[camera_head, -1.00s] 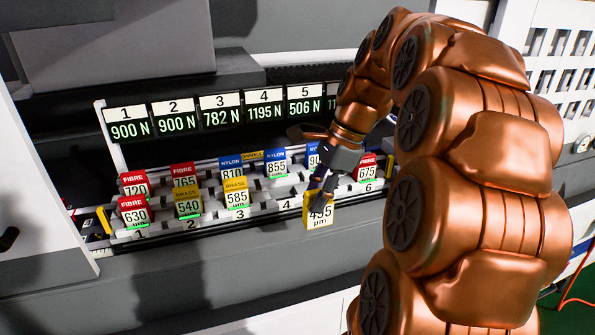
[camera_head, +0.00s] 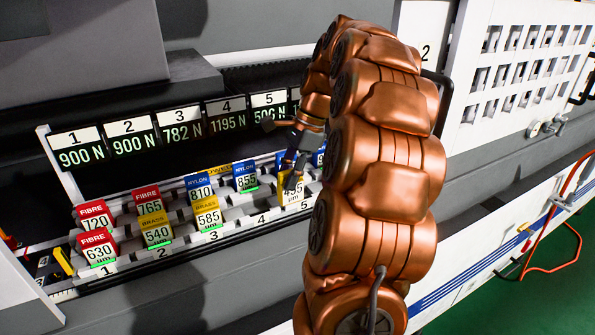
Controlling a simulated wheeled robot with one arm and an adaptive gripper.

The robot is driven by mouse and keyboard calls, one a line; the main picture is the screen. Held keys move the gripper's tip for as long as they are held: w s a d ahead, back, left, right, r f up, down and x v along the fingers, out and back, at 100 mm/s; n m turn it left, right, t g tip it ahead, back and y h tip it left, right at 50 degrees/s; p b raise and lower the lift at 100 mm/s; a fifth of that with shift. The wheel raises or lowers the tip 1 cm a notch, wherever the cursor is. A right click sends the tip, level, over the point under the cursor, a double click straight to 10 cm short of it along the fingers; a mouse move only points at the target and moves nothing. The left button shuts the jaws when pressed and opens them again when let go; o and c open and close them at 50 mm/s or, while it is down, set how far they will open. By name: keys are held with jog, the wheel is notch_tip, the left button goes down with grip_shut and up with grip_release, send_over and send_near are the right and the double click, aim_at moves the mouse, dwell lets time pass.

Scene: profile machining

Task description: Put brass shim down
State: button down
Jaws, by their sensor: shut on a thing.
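My gripper (camera_head: 294,168) is shut on a yellow brass shim (camera_head: 291,190) marked 495 µm. It holds the shim roughly upright at the front row of the stepped rack (camera_head: 236,226), near the numbers 4 and 5. I cannot tell whether the shim touches the rack. Two more brass shims sit in the front row: one marked 540 (camera_head: 156,232) at position 2 and one marked 585 (camera_head: 207,216) at position 3. My arm hides the right end of the rack.
Red fibre shims marked 630 (camera_head: 97,247), 720 (camera_head: 94,215) and 765 (camera_head: 149,203), and blue nylon shims marked 810 (camera_head: 199,188) and 855 (camera_head: 245,176), stand in the rack. Force displays (camera_head: 181,128) line up behind it. Front position 4 looks empty.

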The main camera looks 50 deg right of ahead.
jog(key=shift+w+d+f+p, duration=0.1)
jog(key=shift+w+d+p, duration=0.25)
jog(key=shift+d, duration=0.55)
jog(key=shift+w+d+f+p, duration=0.15)
jog(key=shift+w+d, duration=0.35)
jog(key=shift+d, duration=0.35)
jog(key=shift+w+d+p, duration=0.25)
jog(key=shift+w+d, duration=0.15)
jog(key=shift+d, duration=0.5)
jog(key=shift+d, duration=0.1)
jog(key=shift+w+d+f+p, duration=0.15)
jog(key=shift+f+p, duration=0.65)
jog(key=shift+f, duration=0.95)
jog(key=shift+f, duration=0.1)
jog(key=c, duration=0.9)
grip_release()
jog(key=shift+f, duration=0.1)
